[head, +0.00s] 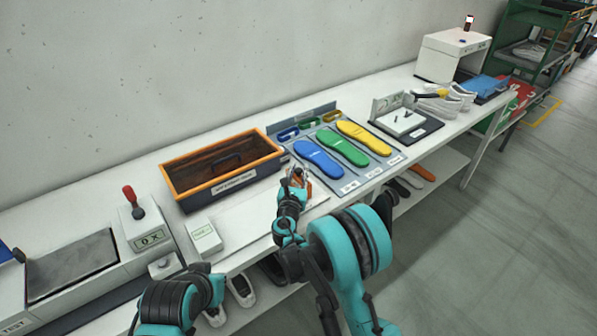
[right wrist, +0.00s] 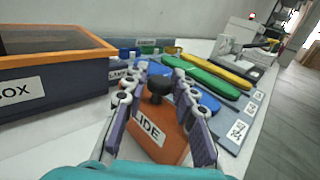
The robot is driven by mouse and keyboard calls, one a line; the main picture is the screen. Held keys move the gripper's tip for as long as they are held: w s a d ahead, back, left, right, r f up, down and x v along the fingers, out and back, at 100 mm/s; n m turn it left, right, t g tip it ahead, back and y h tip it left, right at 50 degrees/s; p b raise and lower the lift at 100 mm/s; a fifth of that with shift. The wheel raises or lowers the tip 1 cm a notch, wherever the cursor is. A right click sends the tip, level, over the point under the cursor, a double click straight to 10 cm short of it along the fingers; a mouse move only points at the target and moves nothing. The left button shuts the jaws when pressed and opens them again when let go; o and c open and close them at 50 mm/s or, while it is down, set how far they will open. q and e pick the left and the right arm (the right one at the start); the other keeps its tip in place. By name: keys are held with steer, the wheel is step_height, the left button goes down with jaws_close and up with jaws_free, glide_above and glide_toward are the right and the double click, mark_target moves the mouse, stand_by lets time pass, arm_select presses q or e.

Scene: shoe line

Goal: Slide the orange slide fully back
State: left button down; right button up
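The orange slide (right wrist: 158,133) is a block with a white label, partly readable as "LIDE", and a black knob (right wrist: 159,87) on top. In the head view only a little of the orange slide (head: 307,186) shows past my right gripper (head: 298,177). In the right wrist view my right gripper (right wrist: 154,84) is open, one finger on each side of the knob and slide. I cannot tell whether the fingers touch it. My left arm comes in at the lower left of the head view, and its fingers cannot be made out.
A dark box with an orange rim (head: 244,181) stands behind and left of the slide. A grey mat (head: 384,165) with coloured insoles lies to the right. A small white block (head: 204,237) and a press with a red-handled lever (head: 133,201) stand to the left.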

jaws_close()
steer(key=w+d, duration=0.1)
steer(key=d, duration=0.1)
steer(key=w+d, duration=0.1)
steer(key=d, duration=0.1)
steer(key=shift+w, duration=0.4)
steer(key=shift+r, duration=0.1)
steer(key=o, duration=0.7)
jaws_free()
steer(key=shift+w, duration=0.1)
